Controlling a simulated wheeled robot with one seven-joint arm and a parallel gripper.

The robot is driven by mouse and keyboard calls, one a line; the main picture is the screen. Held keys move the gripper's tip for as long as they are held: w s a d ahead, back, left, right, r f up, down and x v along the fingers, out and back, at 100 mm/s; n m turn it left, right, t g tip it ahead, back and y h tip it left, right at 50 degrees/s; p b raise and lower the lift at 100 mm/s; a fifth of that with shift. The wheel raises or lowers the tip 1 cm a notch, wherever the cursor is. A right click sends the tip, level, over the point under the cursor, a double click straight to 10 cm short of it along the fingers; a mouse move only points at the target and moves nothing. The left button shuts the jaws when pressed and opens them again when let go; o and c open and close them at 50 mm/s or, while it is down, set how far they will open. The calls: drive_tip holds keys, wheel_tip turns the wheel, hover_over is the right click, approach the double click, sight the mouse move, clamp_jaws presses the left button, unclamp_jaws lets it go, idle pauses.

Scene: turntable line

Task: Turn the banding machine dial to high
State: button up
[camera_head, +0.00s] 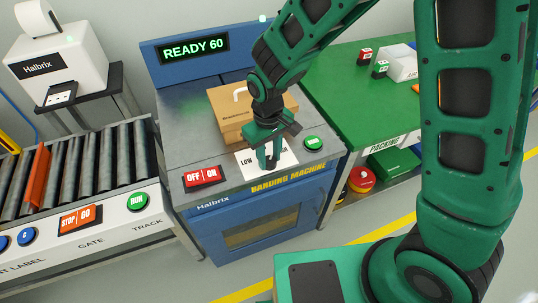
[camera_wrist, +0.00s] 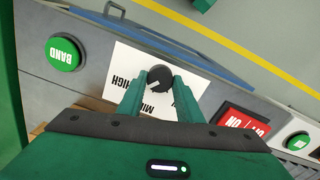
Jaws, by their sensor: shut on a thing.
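The banding machine (camera_head: 215,220) is a blue cabinet with a grey top. The black dial (camera_wrist: 160,74) sits on this plate in the wrist view, where MID and HIGH show upside down. My gripper (camera_head: 270,163) points down over the plate, its two green fingers closed on either side of the dial. A pale mark on the dial faces the MID and HIGH side; its exact setting is hard to tell.
A red OFF/ON switch (camera_head: 202,177) and a green BAND button (camera_wrist: 63,53) flank the plate. A cardboard box (camera_head: 229,107) stands behind my gripper. The display (camera_head: 194,48) reads READY 60. A roller track (camera_head: 90,160) is left, a green packing table (camera_head: 345,95) right.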

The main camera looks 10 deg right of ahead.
sight(269, 159)
drive_tip(key=shift+w+m, duration=0.25)
drive_tip(key=shift+m, duration=0.35)
drive_tip(key=shift+r, duration=0.1)
drive_tip(key=o, duration=0.9)
drive_tip(key=shift+c, duration=0.2)
drive_tip(key=shift+o, duration=0.9)
drive_tip(key=shift+s, duration=0.1)
wheel_tip(269, 159, up, 11)
drive_tip(key=shift+f, duration=0.2)
